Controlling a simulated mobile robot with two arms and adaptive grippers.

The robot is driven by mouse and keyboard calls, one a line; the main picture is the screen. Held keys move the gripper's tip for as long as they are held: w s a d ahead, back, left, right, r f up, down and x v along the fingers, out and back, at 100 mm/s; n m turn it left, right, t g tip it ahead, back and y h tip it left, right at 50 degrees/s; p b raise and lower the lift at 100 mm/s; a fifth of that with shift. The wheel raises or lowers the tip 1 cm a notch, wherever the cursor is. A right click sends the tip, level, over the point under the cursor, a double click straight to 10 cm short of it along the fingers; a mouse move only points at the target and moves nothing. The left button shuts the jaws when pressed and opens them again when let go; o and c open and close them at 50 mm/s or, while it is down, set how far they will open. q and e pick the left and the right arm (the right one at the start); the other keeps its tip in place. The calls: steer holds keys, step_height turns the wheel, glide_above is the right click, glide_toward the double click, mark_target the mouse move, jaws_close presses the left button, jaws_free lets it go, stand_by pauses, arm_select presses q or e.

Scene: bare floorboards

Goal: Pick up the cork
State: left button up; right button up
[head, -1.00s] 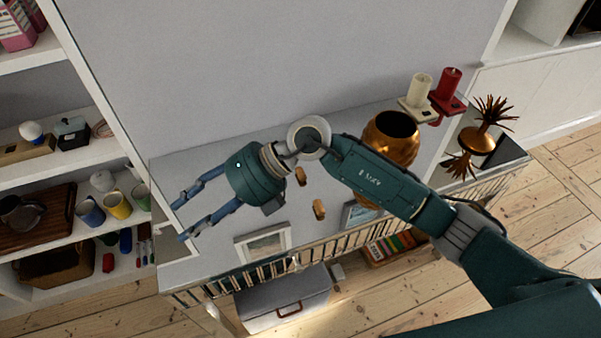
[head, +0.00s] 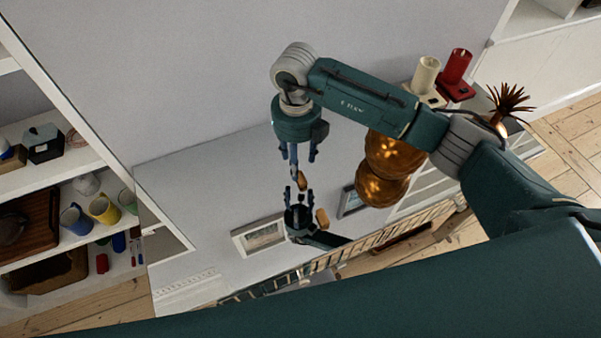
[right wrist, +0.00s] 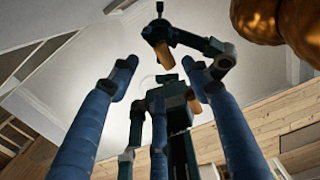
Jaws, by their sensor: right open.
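A small tan cork (head: 302,180) is at the shiny, mirror-like top (head: 205,190) of a low unit. A second cork-like piece (head: 321,218) shows just below and right of it; I cannot tell whether it is a reflection. Two tan pieces also show in the right wrist view, an upper one (right wrist: 166,56) and a lower one (right wrist: 193,103). My right gripper (head: 303,165) points down, open and empty, with its fingertips close above the upper cork. Its reflection shows below it. In the wrist view its blue fingers stand apart (right wrist: 160,75). My left gripper is not in view.
A gold vase (head: 390,155) stands right of the gripper under my arm. Shelves with cups (head: 104,209) stand at left. The top left of the gripper is clear.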

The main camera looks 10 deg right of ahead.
mark_target(301, 179)
steer(key=shift+w+f, duration=0.1)
steer(key=shift+f, duration=0.85)
steer(key=f, duration=0.1)
steer(key=f+p, duration=0.2)
steer(key=f, duration=0.1)
steer(key=shift+s+d+f, duration=0.1)
steer(key=shift+s+d, duration=0.05)
steer(key=shift+s, duration=0.1)
steer(key=shift+f+p, duration=0.35)
steer(key=shift+f, duration=0.2)
steer(key=shift+w, duration=0.15)
steer(key=c, duration=0.7)
steer(key=shift+c, duration=0.8)
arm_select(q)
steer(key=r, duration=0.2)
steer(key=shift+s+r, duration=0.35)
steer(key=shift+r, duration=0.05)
